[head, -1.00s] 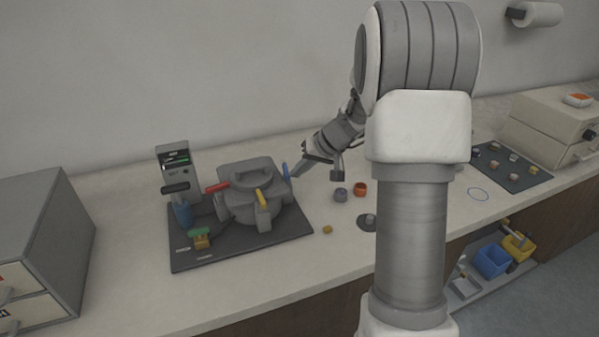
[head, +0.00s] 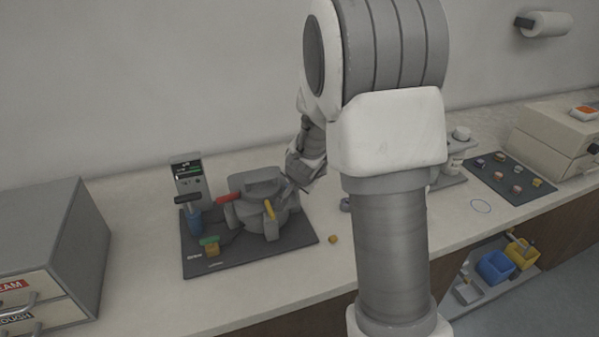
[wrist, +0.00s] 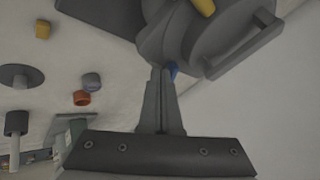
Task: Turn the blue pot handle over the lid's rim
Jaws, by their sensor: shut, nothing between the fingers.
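The grey pot (head: 243,205) with its lid stands on a dark mat (head: 300,240); it also fills the top of the wrist view (wrist: 185,45). A red handle (head: 228,197) and a yellow handle (head: 270,209) show on its near sides. The blue pot handle (wrist: 173,69) shows only as a small patch at my fingertips in the wrist view. Whether they touch is unclear, and the handle is hidden in the head view. My gripper (wrist: 160,72) is shut and empty, at the pot's right side in the head view (head: 287,188).
A control unit (head: 188,172) and a blue-based lever (head: 194,220) stand on the mat's left. A small yellow block (head: 333,239) lies right of the mat.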

